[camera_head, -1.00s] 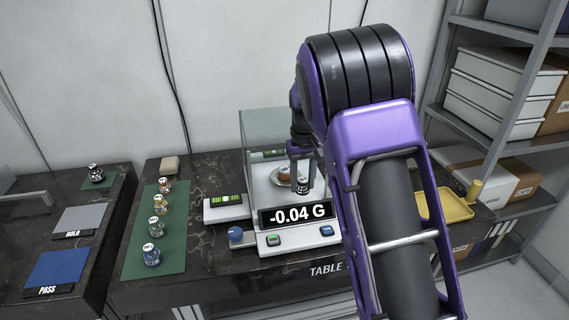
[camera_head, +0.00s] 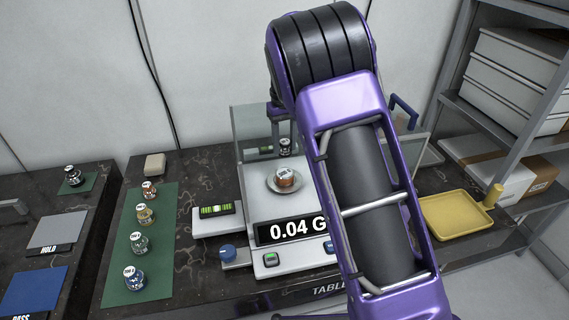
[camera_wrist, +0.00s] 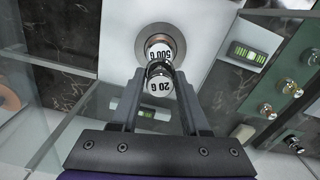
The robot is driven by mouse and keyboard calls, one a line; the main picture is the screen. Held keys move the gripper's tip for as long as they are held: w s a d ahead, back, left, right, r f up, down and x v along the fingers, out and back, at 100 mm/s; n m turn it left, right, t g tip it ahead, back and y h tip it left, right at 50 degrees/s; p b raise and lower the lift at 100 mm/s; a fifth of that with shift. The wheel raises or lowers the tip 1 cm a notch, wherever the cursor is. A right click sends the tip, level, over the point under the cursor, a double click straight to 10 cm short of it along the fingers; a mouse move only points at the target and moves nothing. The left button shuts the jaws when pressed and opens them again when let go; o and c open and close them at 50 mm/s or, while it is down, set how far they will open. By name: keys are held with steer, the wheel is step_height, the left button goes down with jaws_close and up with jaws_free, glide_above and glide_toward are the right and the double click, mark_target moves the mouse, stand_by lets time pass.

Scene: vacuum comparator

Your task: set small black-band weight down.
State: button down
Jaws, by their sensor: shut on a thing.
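The small black-band weight (camera_head: 285,148), marked 20 G, also shows in the wrist view (camera_wrist: 159,88). My gripper (camera_wrist: 160,73) is shut on it, with a finger on each side. In the head view the weight shows just behind the round pan (camera_head: 271,184) of the balance. A copper-band weight (camera_head: 286,177) stands on the pan; it reads 500 G in the wrist view (camera_wrist: 159,50). The held weight partly overlaps it there. I cannot tell the exact height of the held weight. The balance display (camera_head: 295,229) reads 0.04 G, its right end hidden by my arm.
Glass panels (camera_head: 250,135) stand around the pan. Several weights stand on a green mat (camera_head: 165,215) to the left. Another black-band weight (camera_head: 72,176) stands on the far-left table. A yellow tray (camera_head: 455,216) lies at right. A blue knob (camera_head: 228,253) sticks out beside the balance.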

mark_target(285, 141)
step_height(285, 141, down, 7)
steer(key=shift+r, duration=0.1)
stand_by(0.3)
steer(key=shift+f, duration=0.2)
steer(key=shift+c, duration=2)
jaws_free()
steer(key=shift+r, duration=0.1)
step_height(285, 141, up, 12)
steer(key=shift+r+p, duration=0.1)
steer(key=shift+p, duration=0.2)
